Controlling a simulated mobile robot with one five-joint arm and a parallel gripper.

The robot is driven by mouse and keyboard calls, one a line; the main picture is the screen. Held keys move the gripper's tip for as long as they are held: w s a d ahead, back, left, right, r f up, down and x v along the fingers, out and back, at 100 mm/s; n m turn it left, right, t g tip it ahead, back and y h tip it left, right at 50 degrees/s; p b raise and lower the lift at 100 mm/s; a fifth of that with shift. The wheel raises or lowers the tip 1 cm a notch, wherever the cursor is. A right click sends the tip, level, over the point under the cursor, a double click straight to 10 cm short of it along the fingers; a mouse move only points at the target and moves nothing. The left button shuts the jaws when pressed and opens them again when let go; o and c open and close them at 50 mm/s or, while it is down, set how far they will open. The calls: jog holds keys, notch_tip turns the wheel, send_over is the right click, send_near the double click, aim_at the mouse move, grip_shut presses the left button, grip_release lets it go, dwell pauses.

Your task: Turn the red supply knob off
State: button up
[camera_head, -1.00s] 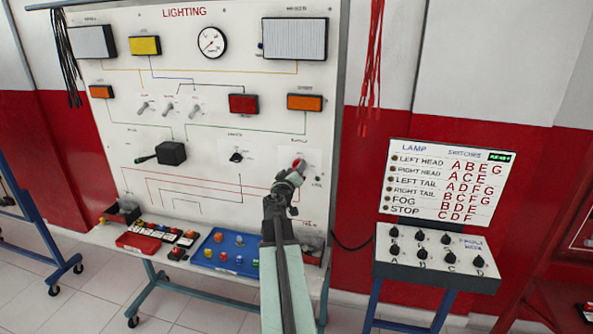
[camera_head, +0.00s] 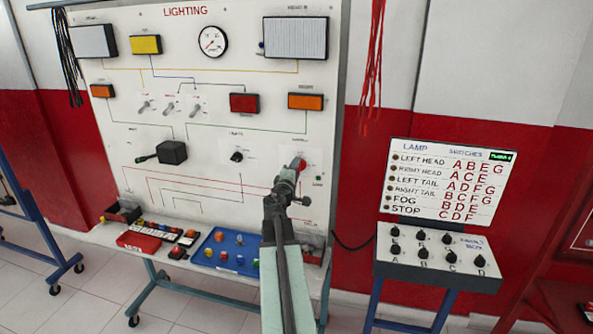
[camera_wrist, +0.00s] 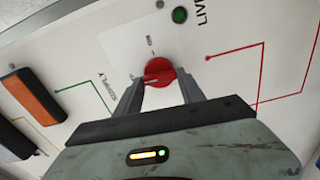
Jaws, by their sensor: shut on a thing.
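The red supply knob (camera_wrist: 159,72) is on a white label plate on the lighting board. In the wrist view my gripper (camera_wrist: 158,84) has its two fingers on either side of the knob's lower part, shut on it. The knob's raised grip lies between the fingertips. In the head view a bit of the red knob (camera_head: 302,164) shows at the tip of my gripper (camera_head: 294,168), at the board's lower right. A green round lamp (camera_wrist: 180,15) sits beside the knob's plate.
The lighting board (camera_head: 215,110) carries lamps, a gauge, toggle switches and a black lever box (camera_head: 172,153). A blue tray (camera_head: 250,241) with small parts is on the shelf below. A fault box (camera_head: 437,258) stands to the right.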

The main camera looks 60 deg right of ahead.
jog(key=shift+a+n, duration=0.1)
jog(key=shift+n, duration=0.3)
jog(key=o, duration=1.4)
jog(key=shift+c, duration=0.2)
jog(key=v, duration=0.7)
jog(key=shift+a, duration=0.35)
